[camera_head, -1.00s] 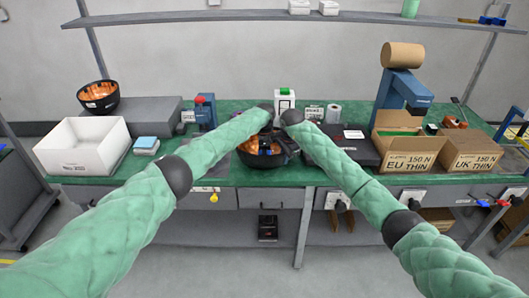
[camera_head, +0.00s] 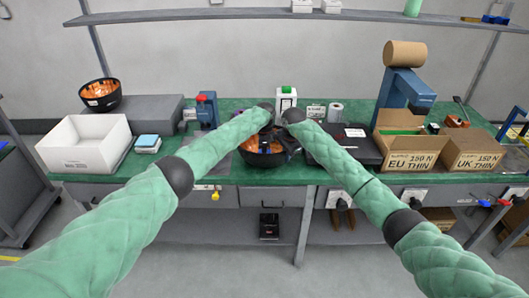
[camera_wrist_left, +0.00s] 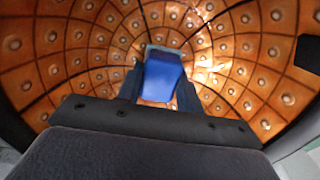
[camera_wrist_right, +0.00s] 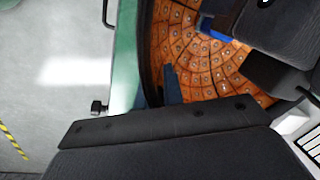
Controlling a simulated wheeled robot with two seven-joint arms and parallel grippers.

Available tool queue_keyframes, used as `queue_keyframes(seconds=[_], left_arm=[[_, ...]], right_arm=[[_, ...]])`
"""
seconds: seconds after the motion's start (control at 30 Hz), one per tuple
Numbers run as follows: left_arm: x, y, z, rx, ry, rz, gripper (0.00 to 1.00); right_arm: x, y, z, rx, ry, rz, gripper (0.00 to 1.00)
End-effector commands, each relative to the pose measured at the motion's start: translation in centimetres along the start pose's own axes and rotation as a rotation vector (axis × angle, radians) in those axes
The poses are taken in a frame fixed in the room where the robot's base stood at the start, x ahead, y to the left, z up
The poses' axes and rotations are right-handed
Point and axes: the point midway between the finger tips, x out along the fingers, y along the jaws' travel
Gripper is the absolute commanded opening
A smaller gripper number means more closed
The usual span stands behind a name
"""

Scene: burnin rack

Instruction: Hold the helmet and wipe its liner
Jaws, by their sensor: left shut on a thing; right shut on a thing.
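The helmet (camera_head: 250,160) is a dark shell at the middle front of the bench, opening upward, with an orange liner. Its studded, tiled liner (camera_wrist_left: 70,50) fills the left wrist view. My left gripper (camera_wrist_left: 161,88) is shut on a blue pad (camera_wrist_left: 164,72), which it holds inside the helmet against or just above the liner; I cannot tell which. My right gripper (camera_head: 292,146) is at the helmet's right side. In the right wrist view it is shut on the helmet's dark rim (camera_wrist_right: 147,48), with one finger inside the shell. My arms partly hide the helmet in the head view.
A second orange-lined helmet (camera_head: 101,94) sits on a grey block (camera_head: 140,108) at the left. A white bin (camera_head: 85,150) and a blue-topped stack (camera_head: 147,142) stand left.

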Motion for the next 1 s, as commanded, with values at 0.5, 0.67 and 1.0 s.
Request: queue_keyframes(seconds=[0.5, 0.67, 1.0], left_arm=[[0.3, 0.0, -1.4, 0.000, 0.000, 0.000, 0.18], [0.3, 0.0, -0.9, 0.000, 0.000, 0.001, 0.18], [0.1, 0.0, 0.4, 0.000, 0.000, 0.000, 0.18]], right_arm=[[0.2, 0.1, 0.0, 0.000, 0.000, 0.003, 0.00], [0.2, 0.1, 0.0, 0.000, 0.000, 0.003, 0.00], [0.2, 0.1, 0.0, 0.000, 0.000, 0.003, 0.00]])
